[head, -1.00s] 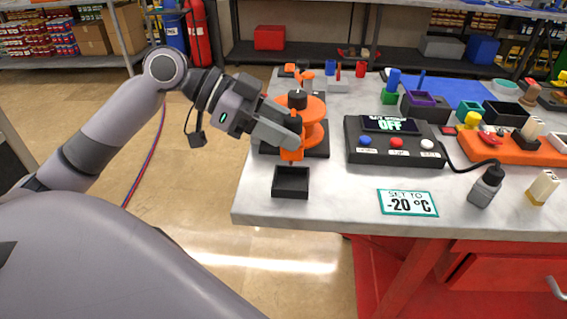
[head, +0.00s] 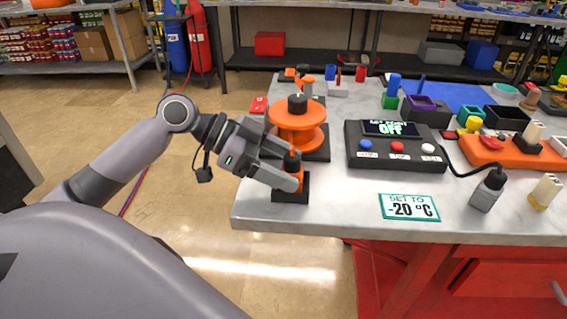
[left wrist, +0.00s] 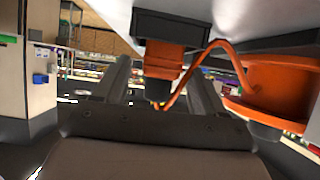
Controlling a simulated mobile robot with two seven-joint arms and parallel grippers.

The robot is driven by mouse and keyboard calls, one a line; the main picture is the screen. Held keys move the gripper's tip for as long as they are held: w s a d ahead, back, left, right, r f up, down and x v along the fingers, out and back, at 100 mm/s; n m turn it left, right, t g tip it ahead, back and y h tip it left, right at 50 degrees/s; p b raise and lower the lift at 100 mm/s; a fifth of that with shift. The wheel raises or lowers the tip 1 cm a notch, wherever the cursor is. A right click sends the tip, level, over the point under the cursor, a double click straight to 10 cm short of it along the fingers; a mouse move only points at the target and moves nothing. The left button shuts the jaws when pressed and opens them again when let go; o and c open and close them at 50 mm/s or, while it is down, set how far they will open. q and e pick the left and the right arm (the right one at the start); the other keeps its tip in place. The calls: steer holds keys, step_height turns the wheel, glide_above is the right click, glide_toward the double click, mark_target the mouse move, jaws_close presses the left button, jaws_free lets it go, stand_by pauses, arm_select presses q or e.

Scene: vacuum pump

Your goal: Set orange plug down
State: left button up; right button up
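The orange plug (head: 298,178) with a black top stands upright in the small black square tray (head: 291,197) near the table's front left. In the left wrist view the plug (left wrist: 165,62) and tray (left wrist: 172,26) appear upside down, with an orange cord (left wrist: 205,52) running to the orange spool. My left gripper (head: 288,166) is open around the plug. Its two fingers (left wrist: 163,88) are spread, one to each side, with a gap showing beside the plug. The near finger hides part of the plug and tray. My right gripper is not in view.
The orange spool (head: 297,117) stands on a black base just behind the plug. A black control box (head: 395,155) reading OFF is to the right. A "-20 °C" card (head: 409,207) lies in front of it. The table is clear between tray and card.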

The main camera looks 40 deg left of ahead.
arm_select(q)
steer(key=shift+r, duration=0.1)
steer(key=v, duration=1.2)
steer(key=shift+b, duration=0.4)
steer(key=shift+a, duration=0.15)
stand_by(0.3)
